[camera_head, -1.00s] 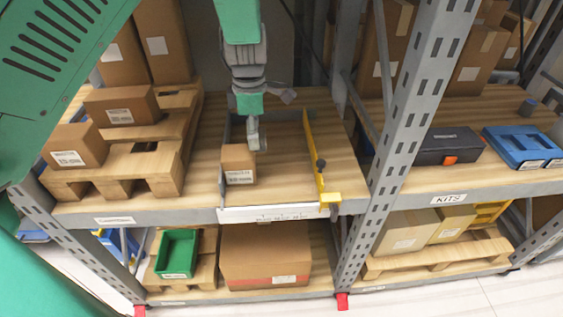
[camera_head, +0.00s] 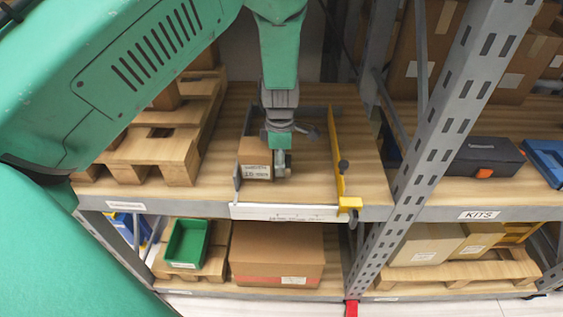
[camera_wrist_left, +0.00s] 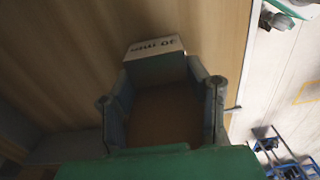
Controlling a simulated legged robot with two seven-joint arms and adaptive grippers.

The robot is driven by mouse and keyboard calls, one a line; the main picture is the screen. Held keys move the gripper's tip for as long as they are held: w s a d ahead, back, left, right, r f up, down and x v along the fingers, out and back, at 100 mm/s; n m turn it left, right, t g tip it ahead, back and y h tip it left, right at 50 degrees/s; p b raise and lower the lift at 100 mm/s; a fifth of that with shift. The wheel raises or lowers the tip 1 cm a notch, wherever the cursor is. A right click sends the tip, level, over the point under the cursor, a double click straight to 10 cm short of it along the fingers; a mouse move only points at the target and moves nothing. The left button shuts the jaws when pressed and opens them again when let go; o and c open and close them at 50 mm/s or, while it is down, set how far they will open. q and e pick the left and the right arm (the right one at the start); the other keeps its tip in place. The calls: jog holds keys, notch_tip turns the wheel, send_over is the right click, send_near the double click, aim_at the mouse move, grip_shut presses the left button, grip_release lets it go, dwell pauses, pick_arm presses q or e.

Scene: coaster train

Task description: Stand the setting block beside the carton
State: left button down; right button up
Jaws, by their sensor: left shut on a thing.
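The carton (camera_head: 255,158), a small brown box with a white printed label on its front, stands on the middle shelf by the grey left wall of a measuring frame. My left gripper (camera_head: 281,168) points down just right of the carton, low over the shelf. In the left wrist view my left gripper (camera_wrist_left: 164,105) is shut on the setting block (camera_wrist_left: 155,48), which shows a pale face with dark "mm" print and a brown body between the fingers. In the head view the fingers mostly hide the block. I cannot tell whether it touches the shelf. My right gripper is not in view.
A yellow fence (camera_head: 340,165) runs along the frame's right side, with bare shelf between it and the gripper. A white scale strip (camera_head: 285,212) edges the front. A wooden pallet (camera_head: 150,150) lies left. A grey upright (camera_head: 445,120) stands right.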

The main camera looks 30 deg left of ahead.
pick_arm(q)
jog(key=shift+a+f, duration=0.1)
jog(key=shift+f, duration=0.3)
jog(key=c, duration=1.3)
grip_release()
jog(key=o, duration=0.5)
jog(key=shift+d, duration=0.3)
jog(key=shift+c, duration=0.2)
jog(key=shift+d+r, duration=0.15)
jog(key=shift+d, duration=0.05)
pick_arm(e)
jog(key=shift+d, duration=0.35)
pick_arm(q)
jog(key=r, duration=0.6)
jog(key=shift+w+a, duration=0.2)
jog(key=shift+a, duration=0.2)
notch_tip(320, 180, up, 6)
jog(key=shift+d, duration=0.3)
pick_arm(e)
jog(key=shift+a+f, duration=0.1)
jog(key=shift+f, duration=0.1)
pick_arm(q)
jog(key=shift+a+f, duration=0.1)
jog(key=shift+a, duration=0.15)
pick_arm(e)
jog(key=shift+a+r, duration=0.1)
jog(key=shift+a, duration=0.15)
